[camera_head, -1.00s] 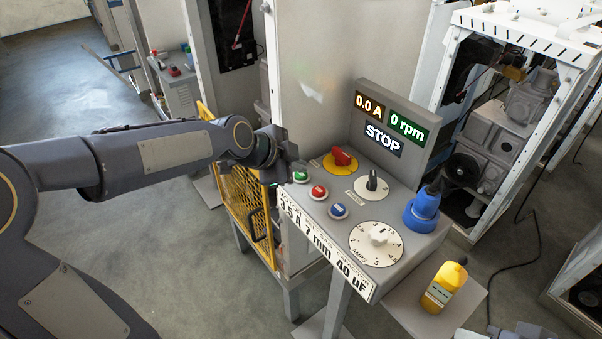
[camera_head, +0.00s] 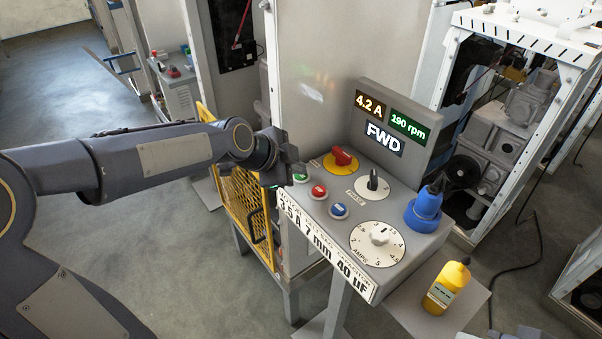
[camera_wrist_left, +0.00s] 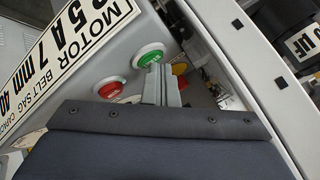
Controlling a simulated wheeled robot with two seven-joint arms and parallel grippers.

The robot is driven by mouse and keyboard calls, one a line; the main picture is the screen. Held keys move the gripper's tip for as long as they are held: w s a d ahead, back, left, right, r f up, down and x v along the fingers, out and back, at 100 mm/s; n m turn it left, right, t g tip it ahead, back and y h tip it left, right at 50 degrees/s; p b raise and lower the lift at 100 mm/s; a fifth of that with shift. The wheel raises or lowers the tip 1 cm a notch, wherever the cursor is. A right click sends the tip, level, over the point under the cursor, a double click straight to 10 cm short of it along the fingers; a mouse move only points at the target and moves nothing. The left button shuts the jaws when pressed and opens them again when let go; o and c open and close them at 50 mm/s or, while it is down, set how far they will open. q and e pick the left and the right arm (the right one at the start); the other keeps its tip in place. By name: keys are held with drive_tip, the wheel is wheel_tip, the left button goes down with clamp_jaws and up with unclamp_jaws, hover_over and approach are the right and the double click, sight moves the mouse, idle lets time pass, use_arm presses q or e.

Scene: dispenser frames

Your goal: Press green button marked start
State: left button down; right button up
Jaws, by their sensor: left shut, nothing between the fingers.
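The green start button (camera_head: 300,174) sits at the left end of the grey control panel (camera_head: 312,212). It also shows in the left wrist view (camera_wrist_left: 148,53), in a pale ring. My left gripper (camera_head: 284,180) is shut and empty at the panel's left edge, right by this button. In the left wrist view its fingertips (camera_wrist_left: 160,72) overlap the lower edge of the button; I cannot tell whether they touch it. The display (camera_head: 383,142) reads 4.2 A, 190 rpm and FWD. My right gripper is not seen.
Close by are a red button (camera_head: 318,191), a blue button (camera_head: 339,211), a red knob on a yellow disc (camera_head: 341,159), a black selector (camera_head: 372,184) and an amps dial (camera_head: 379,234). A blue plug (camera_head: 425,207) and a yellow bottle (camera_head: 444,288) are on the right.

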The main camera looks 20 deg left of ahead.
sight(297, 177)
use_arm(q)
drive_tip(key=shift+r+p, duration=0.4)
drive_tip(key=shift+r, duration=0.45)
drive_tip(key=shift+r+p, duration=1.55)
drive_tip(key=shift+r, duration=1)
drive_tip(key=s+a+f+n, duration=0.1)
drive_tip(key=s+f+n, duration=0.1)
drive_tip(key=s+n, duration=0.3)
drive_tip(key=s+a+f+n+g, duration=0.1)
drive_tip(key=s+n, duration=0.5)
drive_tip(key=s, duration=0.7)
drive_tip(key=s+a+f+n+g+y, duration=0.1)
drive_tip(key=s+a+f+n, duration=0.2)
drive_tip(key=s+n, duration=0.3)
drive_tip(key=s+f, duration=0.1)
drive_tip(key=s, duration=0.2)
